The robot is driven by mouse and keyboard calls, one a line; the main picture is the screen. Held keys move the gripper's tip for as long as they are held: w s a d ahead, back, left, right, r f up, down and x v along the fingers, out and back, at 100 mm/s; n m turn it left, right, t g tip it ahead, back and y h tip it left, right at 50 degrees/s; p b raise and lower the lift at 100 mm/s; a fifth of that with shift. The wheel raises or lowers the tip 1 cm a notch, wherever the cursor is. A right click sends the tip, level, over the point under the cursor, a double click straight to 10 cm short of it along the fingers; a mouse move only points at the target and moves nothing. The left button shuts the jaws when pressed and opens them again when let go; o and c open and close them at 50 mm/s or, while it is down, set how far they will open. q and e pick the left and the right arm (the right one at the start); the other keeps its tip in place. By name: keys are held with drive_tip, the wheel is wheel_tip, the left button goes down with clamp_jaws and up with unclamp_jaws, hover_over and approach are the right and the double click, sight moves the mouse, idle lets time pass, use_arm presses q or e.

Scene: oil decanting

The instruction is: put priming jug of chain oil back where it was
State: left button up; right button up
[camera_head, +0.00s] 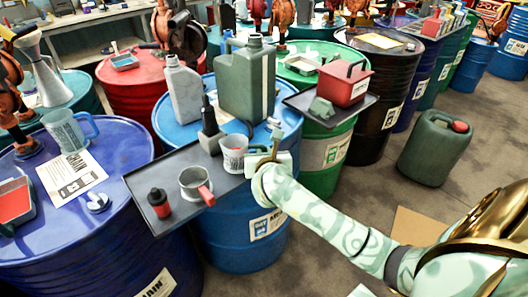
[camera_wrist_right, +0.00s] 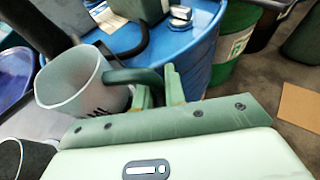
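A small whitish jug with a dark handle (camera_head: 234,153), which I take as the priming jug, is upright at the right end of the dark grey tray (camera_head: 150,180). It also shows in the wrist view (camera_wrist_right: 85,85), with dark marks on its side. My right gripper (camera_head: 266,152) is at its right side. In the wrist view its green fingers (camera_wrist_right: 158,92) are around the dark handle and appear closed on it. I cannot tell whether the jug's base touches the tray. My left gripper is not in view.
A clear jug (camera_head: 66,131) is on the left blue drum.

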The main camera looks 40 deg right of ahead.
drive_tip(key=o, duration=0.4)
